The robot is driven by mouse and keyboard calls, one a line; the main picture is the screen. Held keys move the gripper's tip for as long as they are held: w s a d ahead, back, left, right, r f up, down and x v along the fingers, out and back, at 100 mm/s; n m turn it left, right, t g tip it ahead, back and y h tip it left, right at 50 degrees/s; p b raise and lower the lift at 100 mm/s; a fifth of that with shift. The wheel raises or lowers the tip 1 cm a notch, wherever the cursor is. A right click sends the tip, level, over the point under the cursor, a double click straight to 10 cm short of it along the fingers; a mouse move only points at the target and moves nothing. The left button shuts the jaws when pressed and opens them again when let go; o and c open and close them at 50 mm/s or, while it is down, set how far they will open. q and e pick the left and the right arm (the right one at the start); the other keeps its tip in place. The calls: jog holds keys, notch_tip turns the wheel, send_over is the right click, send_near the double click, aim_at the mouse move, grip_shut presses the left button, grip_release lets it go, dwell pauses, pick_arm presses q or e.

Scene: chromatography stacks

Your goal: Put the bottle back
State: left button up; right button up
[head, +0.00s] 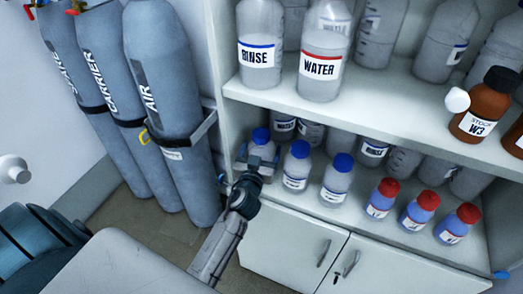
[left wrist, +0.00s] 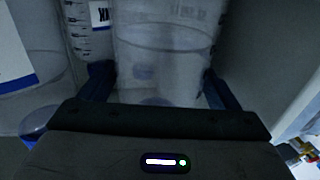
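A translucent bottle with a blue cap (head: 261,136) is upright at the left end of the lower shelf, in line with a row of bottles. My left gripper (head: 258,160) reaches in from the front and has its fingers on either side of this bottle. In the left wrist view, a clear round body (left wrist: 165,50) fills the space between the two blue fingers of the left gripper (left wrist: 160,92), which look to touch its sides. Its label and base are hidden, so I cannot tell whether it rests on the shelf. My right gripper is not in view.
Two blue-capped bottles (head: 297,166) (head: 338,180) stand close to the right, then several red-capped bottles (head: 382,199). The RINSE bottle (head: 260,50) and WATER bottle (head: 323,66) stand on the shelf above. Gas cylinders (head: 168,90) stand left of the cabinet wall.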

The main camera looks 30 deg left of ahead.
pick_arm(q)
jog(key=shift+s+r, duration=0.1)
jog(key=shift+s, duration=0.05)
jog(key=shift+s+d+f, duration=0.1)
jog(key=shift+s+f, duration=0.1)
jog(key=shift+s, duration=0.15)
jog(key=b+v, duration=0.3)
jog(key=v, duration=0.8)
jog(key=shift+b, duration=0.3)
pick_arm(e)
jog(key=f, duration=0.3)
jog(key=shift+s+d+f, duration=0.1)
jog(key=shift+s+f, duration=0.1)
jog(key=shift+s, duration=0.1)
pick_arm(q)
jog(key=shift+s+r, duration=0.1)
jog(key=shift+r, duration=0.05)
